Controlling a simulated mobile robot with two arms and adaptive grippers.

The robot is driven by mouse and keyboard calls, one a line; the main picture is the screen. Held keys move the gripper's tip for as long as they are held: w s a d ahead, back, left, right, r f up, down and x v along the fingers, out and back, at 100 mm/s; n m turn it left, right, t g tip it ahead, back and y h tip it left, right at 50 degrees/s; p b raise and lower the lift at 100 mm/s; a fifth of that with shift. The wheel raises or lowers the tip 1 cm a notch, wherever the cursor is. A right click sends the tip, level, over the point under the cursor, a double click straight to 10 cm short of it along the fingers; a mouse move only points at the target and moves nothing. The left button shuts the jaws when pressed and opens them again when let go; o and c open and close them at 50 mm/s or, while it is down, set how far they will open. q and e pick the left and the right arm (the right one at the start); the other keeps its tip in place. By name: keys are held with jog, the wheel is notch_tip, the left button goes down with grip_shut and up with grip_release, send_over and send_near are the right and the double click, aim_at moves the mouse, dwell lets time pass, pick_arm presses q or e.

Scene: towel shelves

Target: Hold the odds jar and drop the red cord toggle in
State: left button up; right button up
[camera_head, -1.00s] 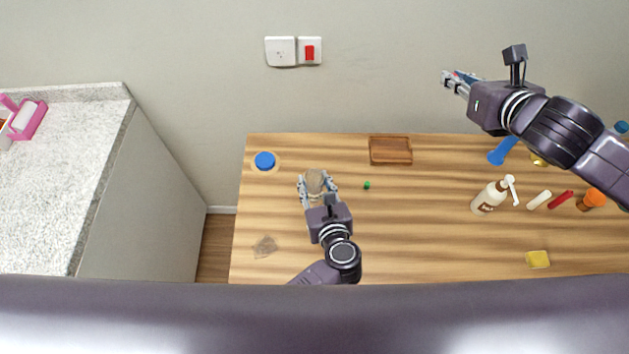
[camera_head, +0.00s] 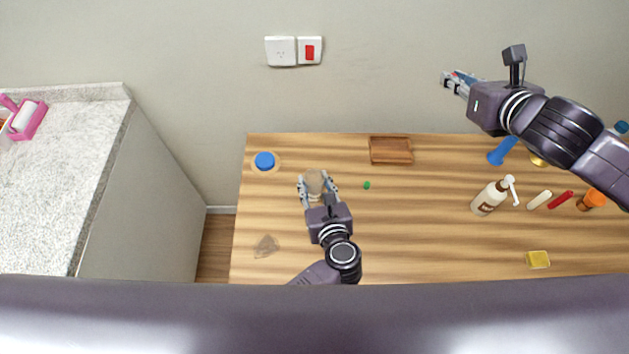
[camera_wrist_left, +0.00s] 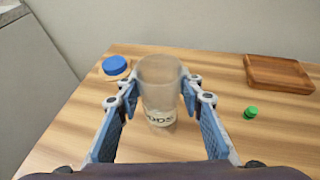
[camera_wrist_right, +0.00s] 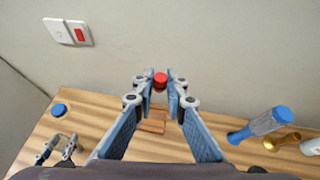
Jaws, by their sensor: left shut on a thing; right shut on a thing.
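The odds jar (camera_wrist_left: 160,85) is a clear cylinder with a label, standing upright on the wooden table. My left gripper (camera_head: 316,184) is shut around the jar's sides; the jar also shows in the head view (camera_head: 314,183). The red cord toggle (camera_wrist_right: 160,80) is a small red piece between the fingertips of my right gripper (camera_wrist_right: 160,86). The right gripper is shut on it, high above the back of the table. In the head view the right gripper (camera_head: 452,83) is far to the right of the jar.
A blue lid (camera_head: 264,161) lies behind the jar to the left. A green piece (camera_head: 366,185) and a wooden tray (camera_head: 391,150) are to its right. A pump bottle (camera_head: 489,197), a yellow block (camera_head: 538,260) and an orange-capped bottle (camera_head: 591,199) stand further right.

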jog(key=s+a+f+n+g+y, duration=0.2)
jog(key=s+a+f+n+y, duration=0.3)
jog(key=a, duration=0.7)
jog(key=s+a+f+n+g+y, duration=0.2)
jog(key=a+f+n+g+y, duration=0.15)
jog(key=a+f, duration=0.65)
jog(key=shift+n+t, duration=0.25)
jog(key=shift+t, duration=0.2)
jog(key=shift+s+a+f, duration=0.1)
jog(key=shift+a+f, duration=0.5)
jog(key=shift+f, duration=0.3)
jog(key=shift+s+a+f, duration=0.1)
jog(key=shift+a+f, duration=0.45)
jog(key=shift+f, duration=0.3)
jog(key=o, duration=0.8)
jog(key=shift+d, duration=0.1)
jog(key=v, duration=1.1)
jog(key=shift+s+d+r, duration=0.15)
jog(key=shift+s+r, duration=0.1)
jog(key=shift+r, duration=0.1)
